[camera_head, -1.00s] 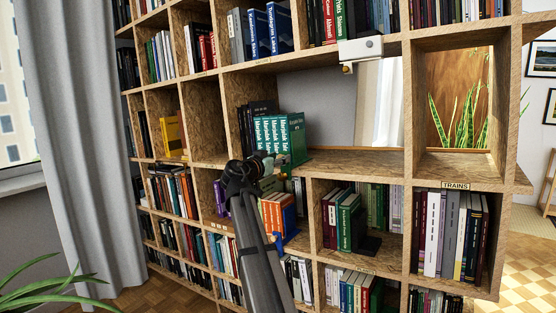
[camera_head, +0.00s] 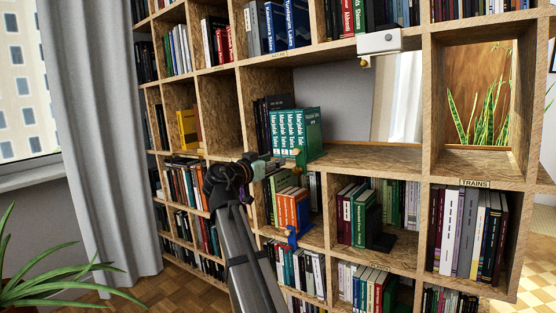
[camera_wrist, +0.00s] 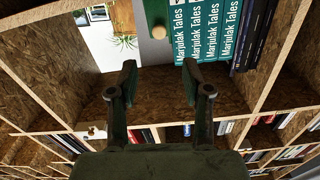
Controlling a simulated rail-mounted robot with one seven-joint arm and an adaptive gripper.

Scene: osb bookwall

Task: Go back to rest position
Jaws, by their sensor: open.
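My gripper (camera_wrist: 160,82) shows in the wrist view with its two fingers apart and nothing between them. In the head view my gripper (camera_head: 262,170) is in front of the bookwall, at the height of the shelf board below the Marjulak Tales books. Those teal books (camera_head: 289,132) stand upright on that shelf, and they also show in the wrist view (camera_wrist: 212,35) just beyond the fingertips. My gripper looks apart from the books.
The OSB bookwall (camera_head: 385,155) fills most of the view. Orange books (camera_head: 291,210) and a small blue figure (camera_head: 292,237) are in the compartment below. A TRAINS label (camera_head: 475,184) is at the right. A plant (camera_head: 50,265) and curtain (camera_head: 95,130) are at the left.

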